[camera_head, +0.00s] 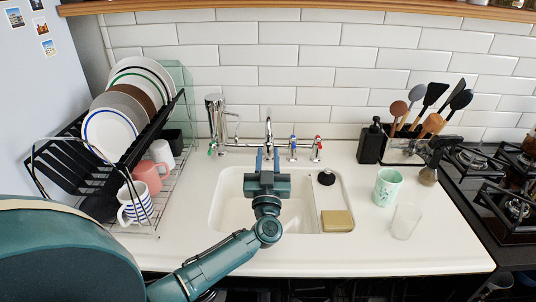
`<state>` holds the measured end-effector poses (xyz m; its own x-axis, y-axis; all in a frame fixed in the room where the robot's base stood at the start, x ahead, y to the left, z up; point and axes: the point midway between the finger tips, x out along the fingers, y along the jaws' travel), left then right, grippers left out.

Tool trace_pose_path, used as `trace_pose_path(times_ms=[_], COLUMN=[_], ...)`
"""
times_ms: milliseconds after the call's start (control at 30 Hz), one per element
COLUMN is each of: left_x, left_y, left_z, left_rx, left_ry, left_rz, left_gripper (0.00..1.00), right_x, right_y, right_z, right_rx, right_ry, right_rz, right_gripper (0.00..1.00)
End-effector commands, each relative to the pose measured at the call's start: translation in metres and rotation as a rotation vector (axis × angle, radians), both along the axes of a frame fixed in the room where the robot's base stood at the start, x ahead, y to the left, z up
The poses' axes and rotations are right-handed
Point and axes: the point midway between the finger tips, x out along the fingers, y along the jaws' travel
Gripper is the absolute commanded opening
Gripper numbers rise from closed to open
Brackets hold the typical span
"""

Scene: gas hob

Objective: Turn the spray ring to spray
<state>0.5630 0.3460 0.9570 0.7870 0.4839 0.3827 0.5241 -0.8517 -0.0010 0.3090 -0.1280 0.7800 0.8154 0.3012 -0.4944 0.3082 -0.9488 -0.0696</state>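The chrome tap (268,130) stands behind the sink, at the middle of the back wall. Its spout comes down toward my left gripper (267,158), which reaches over the sink from the front. The gripper's two blue fingers point at the tap and stand apart, one on each side of the spout's lower end. A gap shows between them, and I see no clear contact. The spray ring is too small to make out; the gripper may partly hide it. My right gripper is not in view.
The white sink (229,212) lies below my gripper. Blue (292,148) and red (316,148) tap handles stand close on the right. A loaded dish rack (165,180) is left. A sponge (337,220), green cup (387,187) and clear glass (406,221) are right.

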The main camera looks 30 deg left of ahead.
Motion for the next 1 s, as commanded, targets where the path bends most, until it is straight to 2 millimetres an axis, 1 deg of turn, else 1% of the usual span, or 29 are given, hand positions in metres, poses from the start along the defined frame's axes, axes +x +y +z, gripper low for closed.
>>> trace_pose_path(times_ms=[33,133,400,733,1000], left_x=[0.0041,0.0079,0.0088,0.0086,0.0089], left_y=[0.0024,0.0046,0.0052,0.0052,0.0067], left_z=[0.0024,0.0039,0.0042,0.0043,0.005], left_rx=[0.001,0.0,-0.001,0.0,-0.001], left_ry=[-0.001,0.0,0.001,0.0,-0.001], left_rz=[-0.001,-0.001,-0.001,-0.001,0.001], left_gripper=[0.27,0.27,0.27,0.0,0.0], right_x=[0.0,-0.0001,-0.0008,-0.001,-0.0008], right_y=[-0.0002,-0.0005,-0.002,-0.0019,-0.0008], right_z=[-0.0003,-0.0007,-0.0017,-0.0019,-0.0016], right_rx=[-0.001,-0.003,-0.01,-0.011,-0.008], right_ry=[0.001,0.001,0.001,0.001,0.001], right_rz=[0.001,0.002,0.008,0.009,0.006], right_gripper=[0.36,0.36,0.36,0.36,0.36])
